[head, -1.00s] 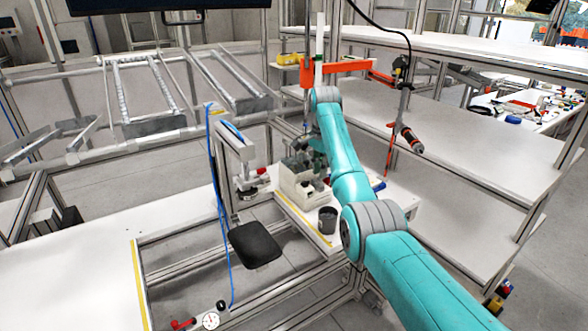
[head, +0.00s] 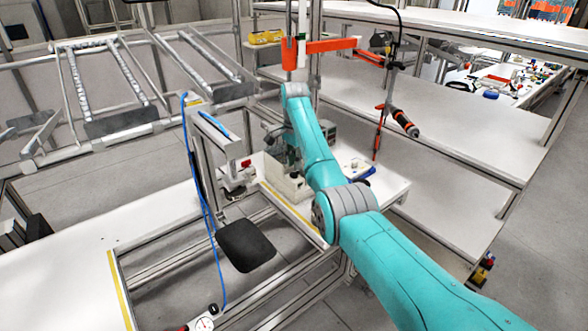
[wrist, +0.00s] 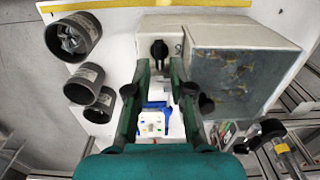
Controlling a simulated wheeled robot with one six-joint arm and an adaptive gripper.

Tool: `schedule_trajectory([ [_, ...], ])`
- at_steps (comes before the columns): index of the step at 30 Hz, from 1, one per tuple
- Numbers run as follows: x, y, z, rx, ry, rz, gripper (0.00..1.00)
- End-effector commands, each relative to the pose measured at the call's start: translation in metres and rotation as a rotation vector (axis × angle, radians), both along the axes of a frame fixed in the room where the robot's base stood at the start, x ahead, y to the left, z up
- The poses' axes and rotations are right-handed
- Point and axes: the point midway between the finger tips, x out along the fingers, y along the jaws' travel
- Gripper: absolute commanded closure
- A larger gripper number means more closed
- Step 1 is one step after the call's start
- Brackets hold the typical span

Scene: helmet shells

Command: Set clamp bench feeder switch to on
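The feeder is a pale beige box (wrist: 160,28) with an open grey metal compartment (wrist: 232,82) to its right in the wrist view. A black rotary switch (wrist: 158,50) sits on the box face, its handle looking roughly vertical; I cannot read any on or off marks. My gripper (wrist: 159,68) is open, its two green fingers apart with nothing between the tips. The switch shows in line with the gap, just beyond the tips; I see no contact. In the head view the feeder box (head: 284,180) stands on the bench, and my arm partly hides it and the gripper.
Several dark cups (wrist: 75,38) stand left of the box in the wrist view. An orange arm (head: 330,45) with a hanging screwdriver (head: 404,122) is behind.

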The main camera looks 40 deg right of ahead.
Motion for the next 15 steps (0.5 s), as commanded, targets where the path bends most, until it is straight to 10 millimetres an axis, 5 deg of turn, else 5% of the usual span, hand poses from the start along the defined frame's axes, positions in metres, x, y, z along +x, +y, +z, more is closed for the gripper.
schedule_trajectory([
  [6, 0.0, 0.0, -0.025, 0.001, 0.001, 0.0, 0.78],
  [15, 0.0, 0.0, -0.031, 0.0, 0.0, 0.0, 0.78],
])
